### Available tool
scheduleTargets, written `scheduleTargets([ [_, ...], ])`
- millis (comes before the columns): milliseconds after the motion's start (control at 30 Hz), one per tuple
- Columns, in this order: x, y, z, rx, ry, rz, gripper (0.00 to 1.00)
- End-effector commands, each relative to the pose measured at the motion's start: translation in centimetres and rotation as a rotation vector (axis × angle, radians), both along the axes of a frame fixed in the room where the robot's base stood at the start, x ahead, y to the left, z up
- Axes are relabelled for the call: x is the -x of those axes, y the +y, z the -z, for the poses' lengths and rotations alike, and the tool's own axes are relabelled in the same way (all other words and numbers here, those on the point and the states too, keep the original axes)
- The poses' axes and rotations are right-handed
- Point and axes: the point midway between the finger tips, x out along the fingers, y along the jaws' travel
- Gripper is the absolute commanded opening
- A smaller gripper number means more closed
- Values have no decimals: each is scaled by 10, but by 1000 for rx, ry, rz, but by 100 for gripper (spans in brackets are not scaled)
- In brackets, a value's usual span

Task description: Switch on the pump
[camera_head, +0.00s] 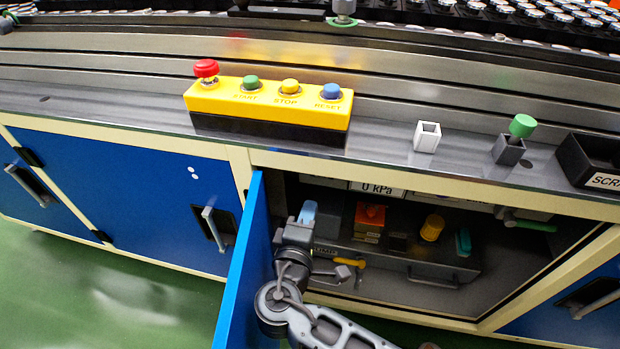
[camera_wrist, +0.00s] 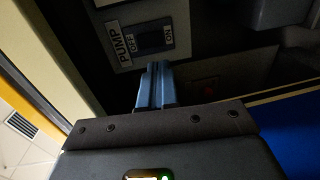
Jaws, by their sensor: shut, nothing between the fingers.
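The pump switch (camera_wrist: 152,39) shows in the wrist view as a dark rocker on a grey plate marked PUMP, with OFF and ON at its two ends. I cannot tell which end is pressed. My gripper (camera_wrist: 156,68) is shut and empty, its blue-grey fingertips close below the switch plate; contact cannot be made out. In the head view my gripper (camera_head: 308,211) is inside the open cabinet at its left, beside the blue door (camera_head: 243,262). The switch is hidden there by my wrist.
Inside the cabinet are an orange part (camera_head: 370,217), a yellow knob (camera_head: 432,228), a teal part (camera_head: 463,242) and a 0 kPa display (camera_head: 377,188). The open door stands close on my arm's left. A yellow button box (camera_head: 270,103) sits on the counter above.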

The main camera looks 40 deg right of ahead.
Motion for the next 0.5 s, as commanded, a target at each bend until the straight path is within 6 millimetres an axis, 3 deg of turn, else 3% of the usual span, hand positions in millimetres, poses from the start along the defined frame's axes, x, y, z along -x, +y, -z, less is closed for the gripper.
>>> scheduleTargets([
  [267, -1, -2, 0, -1, 0, -1, 0],
  [500, -17, -26, 4, -2, -1, 1, 0],
])
